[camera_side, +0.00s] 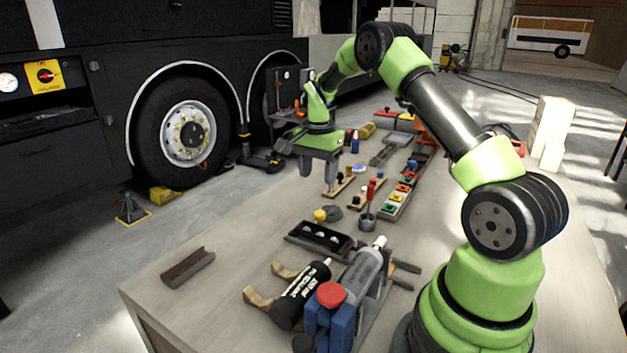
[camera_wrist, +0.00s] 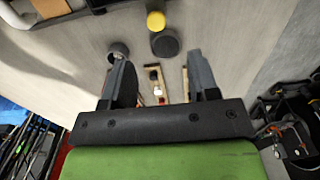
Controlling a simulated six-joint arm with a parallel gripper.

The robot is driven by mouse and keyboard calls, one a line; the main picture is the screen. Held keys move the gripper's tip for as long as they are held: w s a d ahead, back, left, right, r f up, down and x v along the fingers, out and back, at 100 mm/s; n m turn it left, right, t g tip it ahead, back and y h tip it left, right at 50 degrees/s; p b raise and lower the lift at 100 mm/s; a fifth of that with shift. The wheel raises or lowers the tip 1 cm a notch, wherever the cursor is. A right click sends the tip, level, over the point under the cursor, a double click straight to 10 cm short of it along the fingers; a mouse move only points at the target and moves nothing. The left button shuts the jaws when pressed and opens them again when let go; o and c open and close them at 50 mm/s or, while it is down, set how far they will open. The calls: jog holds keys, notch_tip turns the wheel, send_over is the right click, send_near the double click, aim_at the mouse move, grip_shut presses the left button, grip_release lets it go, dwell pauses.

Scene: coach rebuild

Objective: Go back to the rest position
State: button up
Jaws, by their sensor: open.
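My gripper (camera_side: 318,178) hangs above the far left part of the workbench (camera_side: 240,240), fingers pointing down. In the wrist view my gripper (camera_wrist: 160,90) has its two grey fingers wide apart. Nothing is held between them. Below the gap, a light wooden piece with small dark, white and red parts (camera_wrist: 157,86) lies on the bench. A dark round item with a yellow knob (camera_wrist: 160,35) is ahead of the fingers. A small grey cup (camera_wrist: 118,50) is close to the left finger in the picture.
A row of coloured blocks on a strip (camera_side: 398,198), a cup with a red-handled tool (camera_side: 368,215), a black tray (camera_side: 318,238) and a grey cartridge (camera_side: 360,272) crowd the bench. A metal channel (camera_side: 188,267) lies front left. A bus wheel (camera_side: 188,135) stands behind.

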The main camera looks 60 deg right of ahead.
jog(key=s+a+r+n+t, duration=0.35)
jog(key=a+r+n, duration=0.25)
jog(key=a+r, duration=0.8)
jog(key=s+a+r+n+t+y, duration=0.1)
jog(key=s+a+n, duration=0.3)
jog(key=s, duration=0.4)
jog(key=s+a+r+n+t+y, duration=0.1)
jog(key=s+a+r+n+t, duration=0.1)
jog(key=s, duration=0.6)
jog(key=shift+s+a+r+n+t, duration=0.45)
jog(key=shift+a+n, duration=0.55)
jog(key=shift+a, duration=0.6)
jog(key=shift+w, duration=0.1)
